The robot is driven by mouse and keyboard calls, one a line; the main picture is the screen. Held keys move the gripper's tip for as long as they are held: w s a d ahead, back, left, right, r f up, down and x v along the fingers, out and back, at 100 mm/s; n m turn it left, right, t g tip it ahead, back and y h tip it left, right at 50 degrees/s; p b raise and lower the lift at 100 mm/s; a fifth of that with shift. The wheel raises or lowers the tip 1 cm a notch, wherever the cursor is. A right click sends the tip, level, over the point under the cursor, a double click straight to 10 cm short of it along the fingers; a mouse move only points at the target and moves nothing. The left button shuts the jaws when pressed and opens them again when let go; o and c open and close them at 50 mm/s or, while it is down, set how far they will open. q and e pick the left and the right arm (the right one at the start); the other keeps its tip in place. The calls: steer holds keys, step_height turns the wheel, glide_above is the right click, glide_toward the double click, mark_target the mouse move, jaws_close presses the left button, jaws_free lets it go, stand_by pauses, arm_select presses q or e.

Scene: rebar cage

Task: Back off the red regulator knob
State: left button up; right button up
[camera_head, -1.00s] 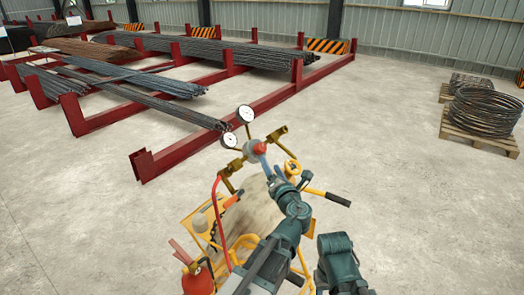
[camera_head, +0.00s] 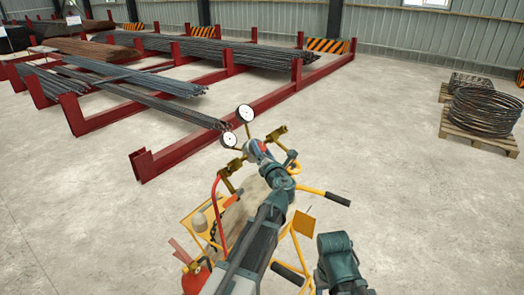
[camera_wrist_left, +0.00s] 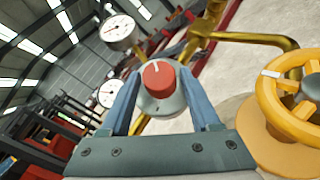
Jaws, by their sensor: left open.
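The red regulator knob (camera_wrist_left: 158,78) sits on a round grey body in the left wrist view, with a white mark on its rim. My left gripper (camera_wrist_left: 160,92) is open, with one blue-grey finger on each side of the knob. I cannot tell whether the fingers touch it. In the head view my left gripper (camera_head: 262,150) is at the regulator and hides most of the knob. Two white-faced gauges (camera_head: 245,113) stand by it. My right gripper is out of view.
A yellow valve handwheel (camera_wrist_left: 292,100) is close to the right of my left gripper. Brass fittings (camera_head: 277,134) and a red hose (camera_head: 217,215) surround the regulator on a yellow cart (camera_head: 200,222).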

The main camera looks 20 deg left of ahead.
arm_select(q)
jaws_close()
steer(key=shift+w+d+f+n+y+b, duration=0.1)
steer(key=shift+w+f+n+y+b, duration=0.15)
steer(key=shift+n+y+b, duration=0.8)
steer(key=shift+n+y, duration=0.05)
steer(key=shift+s+r+n+g+y+b, duration=0.15)
steer(key=shift+n+g+y+b, duration=0.25)
steer(key=shift+n+y, duration=0.45)
jaws_free()
steer(key=shift+s, duration=0.1)
